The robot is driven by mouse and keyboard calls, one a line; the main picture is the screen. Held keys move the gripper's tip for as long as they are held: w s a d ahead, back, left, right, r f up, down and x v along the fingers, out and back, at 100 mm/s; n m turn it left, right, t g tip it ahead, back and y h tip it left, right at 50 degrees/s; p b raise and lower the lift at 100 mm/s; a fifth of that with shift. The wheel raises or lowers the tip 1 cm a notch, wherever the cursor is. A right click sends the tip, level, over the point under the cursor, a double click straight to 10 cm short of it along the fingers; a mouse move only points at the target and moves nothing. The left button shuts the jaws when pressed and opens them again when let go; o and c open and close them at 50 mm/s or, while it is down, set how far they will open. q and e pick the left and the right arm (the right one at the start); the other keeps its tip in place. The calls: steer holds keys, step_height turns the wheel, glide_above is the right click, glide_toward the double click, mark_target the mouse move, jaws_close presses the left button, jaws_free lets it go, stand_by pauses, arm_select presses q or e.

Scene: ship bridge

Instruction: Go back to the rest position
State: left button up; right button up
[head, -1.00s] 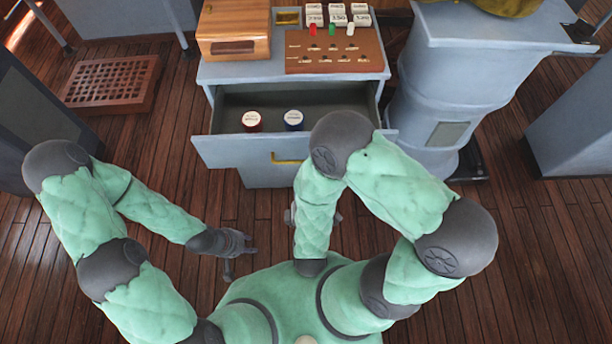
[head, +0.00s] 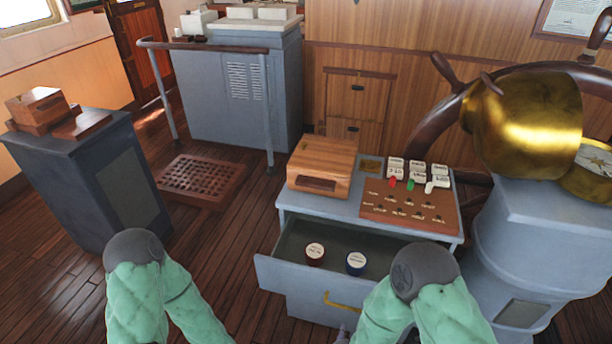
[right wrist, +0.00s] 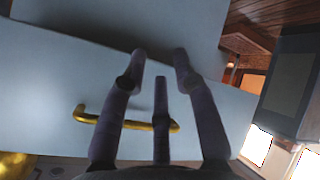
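My right arm bends at a dark elbow (head: 424,270) in front of the open drawer. In the right wrist view my right gripper (right wrist: 159,68) has its dark fingers spread, with nothing between them. The blue-grey drawer front and its brass handle (right wrist: 150,124) lie beyond the fingers, and the handle passes behind them; I cannot tell if they touch. In the head view only a sliver of this gripper shows at the bottom edge. My left arm, with its dark elbow (head: 133,248), shows at the lower left; its gripper is out of the frame.
The open drawer (head: 275,272) holds a red-sided tin (head: 315,256) and a blue-sided tin (head: 356,265). A wooden box (head: 322,165) and a switch panel (head: 405,205) sit above. A pedestal (head: 545,240) stands right, a dark cabinet (head: 85,185) left.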

steer(key=s+a+f+m+g+y, duration=0.1)
steer(key=s+f+m+g+y, duration=0.4)
steer(key=s+f+m+g, duration=0.4)
steer(key=shift+s+f+m+g, duration=0.3)
steer(key=shift+f+m+g, duration=0.1)
steer(key=shift+f+m, duration=0.6)
steer(key=shift+r, duration=0.1)
stand_by(1.4)
